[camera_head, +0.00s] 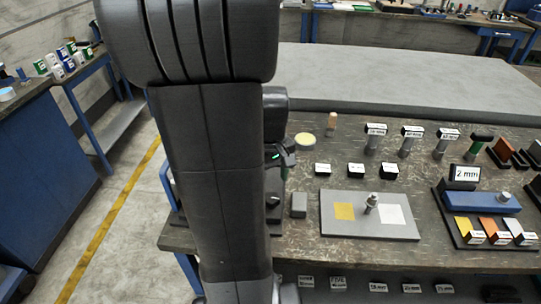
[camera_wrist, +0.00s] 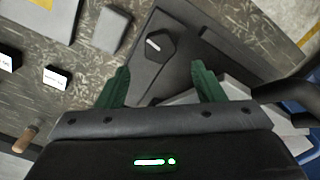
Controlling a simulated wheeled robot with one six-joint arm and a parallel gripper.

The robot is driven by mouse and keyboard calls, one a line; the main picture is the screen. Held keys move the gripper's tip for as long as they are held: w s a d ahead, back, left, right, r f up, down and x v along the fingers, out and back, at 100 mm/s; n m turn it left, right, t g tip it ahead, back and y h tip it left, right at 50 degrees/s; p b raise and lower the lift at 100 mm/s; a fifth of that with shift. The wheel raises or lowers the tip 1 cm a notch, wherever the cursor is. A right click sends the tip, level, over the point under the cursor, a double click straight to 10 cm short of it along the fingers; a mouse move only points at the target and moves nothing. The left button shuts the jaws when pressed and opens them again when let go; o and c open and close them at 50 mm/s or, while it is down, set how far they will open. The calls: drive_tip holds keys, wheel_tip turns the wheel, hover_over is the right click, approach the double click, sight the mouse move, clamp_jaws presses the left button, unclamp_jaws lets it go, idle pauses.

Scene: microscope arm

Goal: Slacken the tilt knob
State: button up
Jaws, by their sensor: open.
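A black faceted knob (camera_wrist: 158,46) with a short white mark sits on a dark flat base (camera_wrist: 186,22) in the wrist view. It looks like the tilt knob, though no label shows. In the head view a small dark knob (camera_head: 273,200) with a light mark shows just right of my arm. My gripper (camera_wrist: 161,72) is open, its two green fingers apart and empty. The knob lies beyond the fingertips, between their lines, with no contact visible. In the head view my arm hides most of the microscope, and my fingers are not clear there.
A grey block (camera_head: 299,204) stands beside the dark base, left of a grey plate (camera_head: 334,226) with yellow and white squares and a metal post. Labelled blocks (camera_head: 356,169) and a wooden peg (camera_head: 331,123) stand behind. A blue tool stand (camera_head: 484,202) is at right.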

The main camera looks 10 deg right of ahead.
wheel_tip(320, 180, up, 8)
drive_tip(key=shift+f, duration=0.15)
idle(0.5)
wheel_tip(320, 180, down, 14)
drive_tip(key=shift+r+b, duration=0.1)
drive_tip(key=shift+b, duration=0.3)
idle(0.4)
